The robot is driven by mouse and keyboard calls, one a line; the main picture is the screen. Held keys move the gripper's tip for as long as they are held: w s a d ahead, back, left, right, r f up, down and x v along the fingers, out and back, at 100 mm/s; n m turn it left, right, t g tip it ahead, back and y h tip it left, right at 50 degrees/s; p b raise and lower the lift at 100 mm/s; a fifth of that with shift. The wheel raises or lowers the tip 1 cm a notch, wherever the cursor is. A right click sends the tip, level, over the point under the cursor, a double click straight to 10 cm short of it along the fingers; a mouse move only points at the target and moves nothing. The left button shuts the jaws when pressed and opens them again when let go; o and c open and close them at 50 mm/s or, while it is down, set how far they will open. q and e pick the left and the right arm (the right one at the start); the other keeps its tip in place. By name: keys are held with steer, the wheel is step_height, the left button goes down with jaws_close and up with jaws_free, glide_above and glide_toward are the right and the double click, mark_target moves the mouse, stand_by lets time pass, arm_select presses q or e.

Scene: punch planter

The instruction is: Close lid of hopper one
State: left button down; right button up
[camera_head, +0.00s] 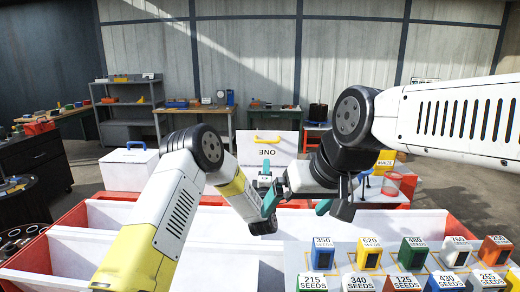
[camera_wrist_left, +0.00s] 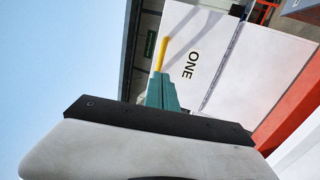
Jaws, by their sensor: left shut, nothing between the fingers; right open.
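The lid of hopper one (camera_head: 284,150) is a white panel marked ONE. It stands raised at the far side of the planter, its lettering upside down, with a yellow handle (camera_head: 267,140) at its top edge. My left gripper (camera_head: 265,171) is shut and empty in front of the lid, just below the handle. The left wrist view shows its teal fingertips (camera_wrist_left: 160,80) close to the yellow handle (camera_wrist_left: 161,53); I cannot tell whether they touch. My right gripper (camera_head: 319,208) is open, lower and to the right. The arms hide part of the hopper opening.
A red-framed planter with white bins (camera_head: 110,213) spans the front. Several seed boxes (camera_head: 369,254) stand at the lower right. A white box with a blue handle (camera_head: 127,168) is left of the lid. A red container (camera_head: 399,184) stands to the right. Workbenches line the back wall.

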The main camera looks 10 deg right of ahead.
arm_select(q)
steer(key=x, duration=1)
steer(key=shift+w, duration=0.3)
steer(key=shift+r, duration=0.1)
steer(key=shift+r, duration=0.1)
arm_select(e)
steer(key=shift+w, duration=0.1)
